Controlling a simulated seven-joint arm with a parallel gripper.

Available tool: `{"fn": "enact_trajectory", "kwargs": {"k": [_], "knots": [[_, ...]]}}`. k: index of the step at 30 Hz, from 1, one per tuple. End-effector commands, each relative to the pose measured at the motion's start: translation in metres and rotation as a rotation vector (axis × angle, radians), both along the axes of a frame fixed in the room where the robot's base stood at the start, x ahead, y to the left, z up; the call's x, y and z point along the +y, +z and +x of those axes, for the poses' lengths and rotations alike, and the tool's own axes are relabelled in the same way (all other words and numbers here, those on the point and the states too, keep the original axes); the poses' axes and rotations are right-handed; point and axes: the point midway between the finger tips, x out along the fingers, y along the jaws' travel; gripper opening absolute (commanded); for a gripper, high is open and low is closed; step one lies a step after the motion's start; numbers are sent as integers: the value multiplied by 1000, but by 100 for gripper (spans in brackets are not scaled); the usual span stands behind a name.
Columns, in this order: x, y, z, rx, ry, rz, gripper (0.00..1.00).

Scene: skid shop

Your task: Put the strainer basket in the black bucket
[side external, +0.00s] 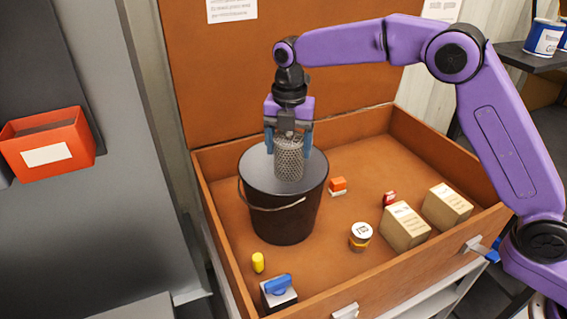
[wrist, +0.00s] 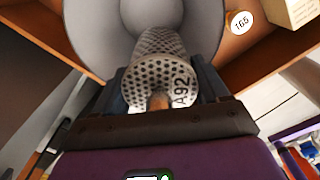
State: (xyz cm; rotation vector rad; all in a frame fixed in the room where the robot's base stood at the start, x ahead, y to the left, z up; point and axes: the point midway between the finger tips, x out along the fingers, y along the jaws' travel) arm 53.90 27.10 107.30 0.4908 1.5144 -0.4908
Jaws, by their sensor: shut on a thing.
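The strainer basket (side external: 289,158) is a grey perforated metal cylinder. My gripper (side external: 288,150) is shut on it and holds it upright over the black bucket (side external: 280,215). In the side view the basket's lower end overlaps the bucket's opening; I cannot tell whether it is below the rim. In the wrist view the basket (wrist: 165,72) is between the fingers, with a perforated end marked A92 facing the camera. The bucket's pale grey interior (wrist: 95,25) shows beyond it. The bucket stands upright with its wire handle hanging at the front.
The bucket stands in an open brown wooden box (side external: 340,262). Two cardboard boxes (side external: 405,228), a round jar (side external: 361,236), an orange-and-white block (side external: 338,186), a yellow cylinder (side external: 258,263) and a blue-topped item (side external: 279,291) surround it. A red bin (side external: 50,168) hangs at left.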

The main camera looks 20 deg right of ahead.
Motion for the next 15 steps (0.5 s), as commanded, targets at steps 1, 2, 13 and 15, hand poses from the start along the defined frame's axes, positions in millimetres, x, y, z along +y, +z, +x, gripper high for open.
{"fn": "enact_trajectory", "kwargs": {"k": [1, 2, 13, 15], "knots": [[-1, -12, -1, 4, 0, -2, 37], [-1, -20, -1, 6, -1, -3, 37], [-1, -90, 0, 2, 0, -1, 37], [-1, -100, -1, 3, 0, -2, 37]]}}
